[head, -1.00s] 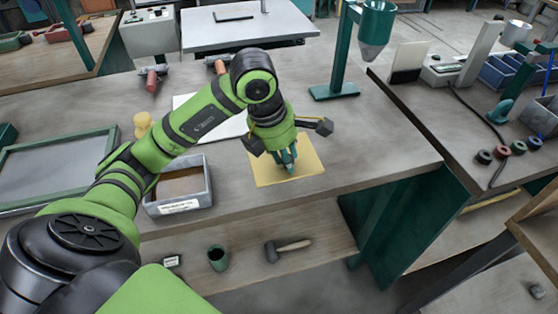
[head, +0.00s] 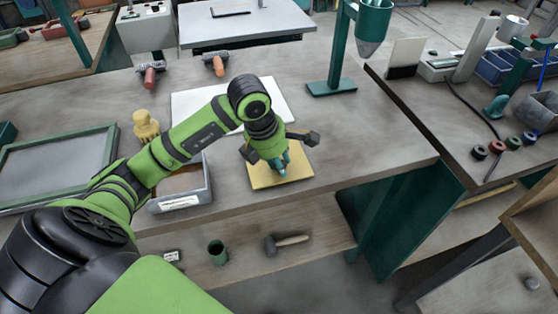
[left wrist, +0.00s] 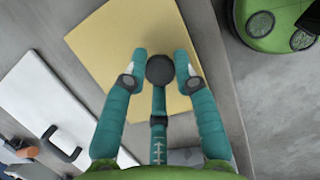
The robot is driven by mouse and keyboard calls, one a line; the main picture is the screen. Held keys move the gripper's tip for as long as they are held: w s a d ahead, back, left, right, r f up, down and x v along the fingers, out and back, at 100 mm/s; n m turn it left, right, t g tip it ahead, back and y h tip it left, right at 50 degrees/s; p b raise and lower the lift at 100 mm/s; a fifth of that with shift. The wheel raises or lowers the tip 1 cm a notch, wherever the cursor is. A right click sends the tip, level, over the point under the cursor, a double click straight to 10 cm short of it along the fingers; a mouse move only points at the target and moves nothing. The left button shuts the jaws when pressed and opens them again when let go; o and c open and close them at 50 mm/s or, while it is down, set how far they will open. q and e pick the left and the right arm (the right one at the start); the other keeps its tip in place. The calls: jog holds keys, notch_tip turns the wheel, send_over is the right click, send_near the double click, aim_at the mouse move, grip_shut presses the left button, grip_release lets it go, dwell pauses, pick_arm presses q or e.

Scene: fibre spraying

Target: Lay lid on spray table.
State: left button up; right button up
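The lid, a yellow square panel (head: 297,170) with a dark round knob (left wrist: 160,70), is at the front of the long grey-topped table (head: 370,150), which I take as the spray table. It lies nearly flat; whether it touches the tabletop I cannot tell. My left gripper (head: 281,168) points down over the lid's middle. The yellow panel (left wrist: 110,45) fills the upper middle there. My right gripper is not in view.
A white board (head: 275,95) lies behind my arm. A grey bin (head: 183,201), yellow figure-like object (head: 146,127) and green-framed panel (head: 58,165) stand left. A green funnel stand (head: 332,87) is behind right. A mallet (head: 290,241) and green cup (head: 217,252) lie below.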

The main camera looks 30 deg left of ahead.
pick_arm(q)
jog(key=shift+o, duration=1.1)
jog(key=shift+r, duration=0.15)
jog(key=b+v, duration=0.1)
jog(key=v, duration=1.1)
jog(key=shift+b, duration=0.3)
